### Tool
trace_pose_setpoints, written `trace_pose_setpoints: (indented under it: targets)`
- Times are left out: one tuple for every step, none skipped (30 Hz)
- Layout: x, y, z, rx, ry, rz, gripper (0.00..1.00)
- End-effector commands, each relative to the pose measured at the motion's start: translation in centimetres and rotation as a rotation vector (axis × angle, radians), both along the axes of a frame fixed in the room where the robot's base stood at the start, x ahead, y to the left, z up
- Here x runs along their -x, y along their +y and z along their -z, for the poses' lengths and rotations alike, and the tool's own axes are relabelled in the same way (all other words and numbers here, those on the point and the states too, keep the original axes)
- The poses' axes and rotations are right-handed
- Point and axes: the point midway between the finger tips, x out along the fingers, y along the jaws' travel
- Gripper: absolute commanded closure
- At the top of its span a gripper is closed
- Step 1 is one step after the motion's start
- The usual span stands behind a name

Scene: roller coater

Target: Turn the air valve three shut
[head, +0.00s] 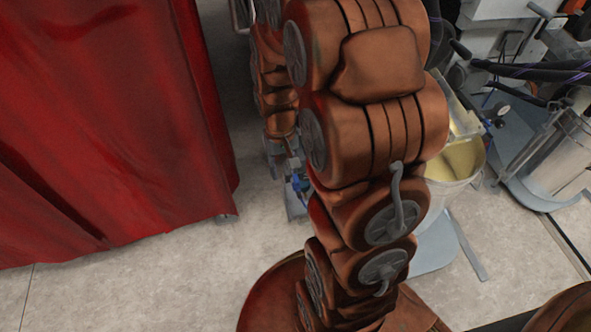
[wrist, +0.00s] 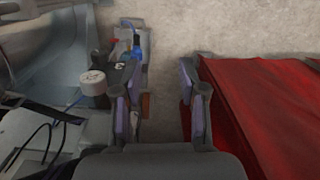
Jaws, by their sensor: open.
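In the wrist view my gripper (wrist: 160,108) is open, with two purple-padded fingers apart and pale floor between them. Just left of the left finger is a dark block with a white mark like a "3" (wrist: 120,66). A blue part (wrist: 137,50) and a small red part (wrist: 116,48) sit beyond it. I cannot tell which part is the handle of air valve three. The left finger overlaps this block in the picture; contact cannot be told. In the head view a small blue part (head: 297,183) shows beside the far end of my arm, which hides much around it.
A red curtain (head: 110,120) hangs at left in the head view; a red sheet (wrist: 265,110) is right of my gripper in the wrist view. A white round-topped part (wrist: 93,82) and cables stand left. A bucket (head: 452,185) stands right of my arm. Floor shows between.

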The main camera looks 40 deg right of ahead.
Motion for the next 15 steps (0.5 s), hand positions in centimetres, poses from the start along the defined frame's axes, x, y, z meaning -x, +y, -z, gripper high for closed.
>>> trace_pose_setpoints:
  targets:
    - [-0.6,-1.1,0.7,0.002,-0.003,0.021,0.58]
    - [-1.1,-1.7,1.3,0.004,-0.009,0.032,0.58]
    - [-1.7,-2.5,1.9,0.008,-0.021,0.046,0.58]
    - [-2.1,-3.1,2.3,0.012,-0.030,0.055,0.58]
    - [-2.4,-3.7,2.8,0.014,-0.034,0.065,0.58]
    - [-2.8,-4.3,3.4,0.017,-0.042,0.076,0.58]
    - [-3.2,-4.8,3.8,0.019,-0.048,0.083,0.58]
    - [-3.5,-5.3,4.1,0.023,-0.056,0.090,0.58]
    - [-3.8,-5.8,4.4,0.026,-0.064,0.098,0.58]
    - [-4.0,-6.1,4.7,0.028,-0.067,0.103,0.58]
    - [-4.1,-6.4,5.0,0.029,-0.070,0.107,0.58]
    - [-4.2,-6.7,5.3,0.030,-0.073,0.112,0.58]
    - [-4.3,-6.9,5.4,0.032,-0.074,0.115,0.58]
    - [-4.4,-7.0,5.6,0.033,-0.076,0.117,0.58]
    - [-4.5,-7.2,5.7,0.034,-0.079,0.119,0.58]
